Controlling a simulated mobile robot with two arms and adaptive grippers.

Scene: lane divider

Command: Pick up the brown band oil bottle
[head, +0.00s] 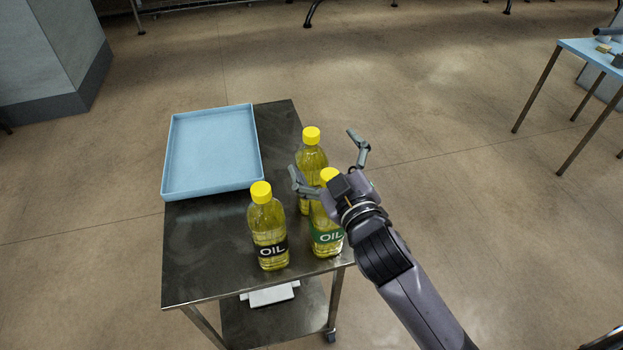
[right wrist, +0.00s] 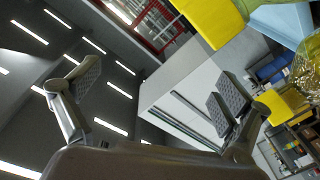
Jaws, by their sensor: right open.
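Three oil bottles with yellow caps stand upright on a metal cart. The front left bottle (head: 268,240) has a black band, and the front right bottle (head: 326,238) has a green band. The back bottle (head: 312,160) has its band hidden behind the green-band bottle and my gripper, so no brown band shows. My right gripper (head: 322,150) is open, its fingers spread above the green-band bottle and near the back bottle. In the right wrist view its fingers (right wrist: 157,92) are apart with nothing between them. A large yellow cap (right wrist: 212,20) shows at the top. My left gripper is not in view.
A blue tray (head: 212,150), empty, lies on the back left of the cart (head: 210,265). A white object (head: 270,295) is on the cart's lower shelf. A blue table (head: 590,50) stands far right. The floor right of the cart is clear.

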